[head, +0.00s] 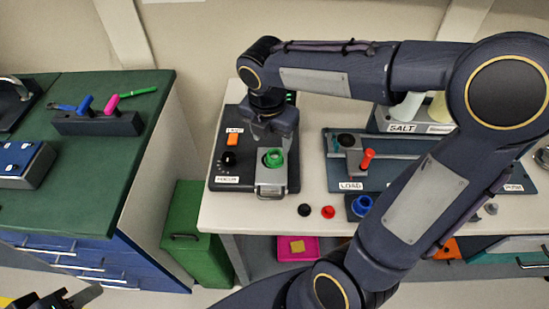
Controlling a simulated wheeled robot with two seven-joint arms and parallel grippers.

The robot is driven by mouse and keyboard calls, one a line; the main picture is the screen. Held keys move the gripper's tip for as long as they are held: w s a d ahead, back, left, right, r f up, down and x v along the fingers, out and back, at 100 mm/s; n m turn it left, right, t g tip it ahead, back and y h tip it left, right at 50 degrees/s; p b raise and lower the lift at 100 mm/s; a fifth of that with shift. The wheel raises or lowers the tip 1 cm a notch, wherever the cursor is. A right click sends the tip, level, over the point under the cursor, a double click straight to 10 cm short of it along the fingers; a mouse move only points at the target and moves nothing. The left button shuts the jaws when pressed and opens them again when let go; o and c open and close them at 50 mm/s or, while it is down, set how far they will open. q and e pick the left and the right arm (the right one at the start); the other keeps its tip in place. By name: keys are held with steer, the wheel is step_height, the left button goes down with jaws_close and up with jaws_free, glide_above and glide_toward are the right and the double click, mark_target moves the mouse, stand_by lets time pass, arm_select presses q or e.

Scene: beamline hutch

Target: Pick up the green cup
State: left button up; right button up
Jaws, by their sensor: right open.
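The small green cup (273,158) sits upright on a light grey holder at the front of the dark FOCUS device (228,182), on the white table. My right gripper (268,134) points down just behind and above the green cup in the picture. It is open, and nothing shows between its fingers. I cannot tell whether it touches the cup. My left gripper (72,298) shows only partly at the bottom left edge, far from the cup; its jaw state is unclear.
My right arm crosses the table's right half and hides part of the LOAD panel (336,176). A black knob (304,210), a red one (328,212) and a blue ring (362,205) lie near the table's front edge. A green bench (90,180) stands left, across a gap.

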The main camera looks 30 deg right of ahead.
mark_target(274, 151)
steer(key=shift+n, duration=0.5)
steer(key=f, duration=0.2)
steer(key=w+d+f, duration=0.1)
steer(key=f, duration=0.5)
steer(key=shift+w+d, duration=0.25)
steer(key=shift+d, duration=0.05)
steer(key=shift+r, duration=0.1)
steer(key=c, duration=1.1)
steer(key=shift+c, duration=0.2)
steer(key=shift+c, duration=0.2)
